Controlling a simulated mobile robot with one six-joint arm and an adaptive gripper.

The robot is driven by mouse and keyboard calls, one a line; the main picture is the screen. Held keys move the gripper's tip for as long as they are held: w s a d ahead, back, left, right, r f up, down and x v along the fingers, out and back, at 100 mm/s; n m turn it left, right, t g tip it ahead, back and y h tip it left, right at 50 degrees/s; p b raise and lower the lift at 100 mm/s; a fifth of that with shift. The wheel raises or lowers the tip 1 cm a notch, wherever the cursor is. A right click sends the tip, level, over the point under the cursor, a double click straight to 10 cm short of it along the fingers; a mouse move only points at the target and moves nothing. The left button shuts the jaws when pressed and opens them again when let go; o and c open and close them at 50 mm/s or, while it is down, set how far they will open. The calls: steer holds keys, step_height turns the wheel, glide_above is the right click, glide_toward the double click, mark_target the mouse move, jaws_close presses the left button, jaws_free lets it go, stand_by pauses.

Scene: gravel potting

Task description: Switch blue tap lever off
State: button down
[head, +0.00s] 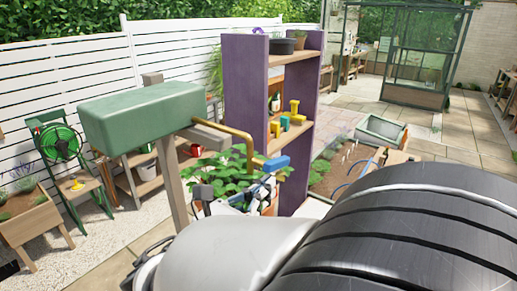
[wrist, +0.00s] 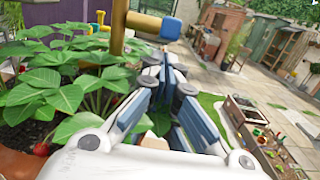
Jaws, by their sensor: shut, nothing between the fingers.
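The blue tap lever (head: 277,163) sits at the end of a bent brass pipe (head: 240,133) that comes out of a green tank (head: 142,113) on a wooden post. In the wrist view the lever (wrist: 171,28) points right from the brass tap (wrist: 143,22). My gripper (head: 268,181) is just below the lever in the head view. In the wrist view my gripper (wrist: 168,58) is shut and empty, with its tips just below the lever. I cannot tell whether they touch it. My arm hides part of the ground in the head view.
Leafy strawberry plants (wrist: 65,85) grow close on the left of my gripper. A purple shelf (head: 245,85) with pots and yellow-and-blue items stands behind the tap. A raised bed (head: 335,165) is to the right. Paving (head: 410,125) is open farther back.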

steer(key=v, duration=0.4)
steer(key=shift+d, duration=0.1)
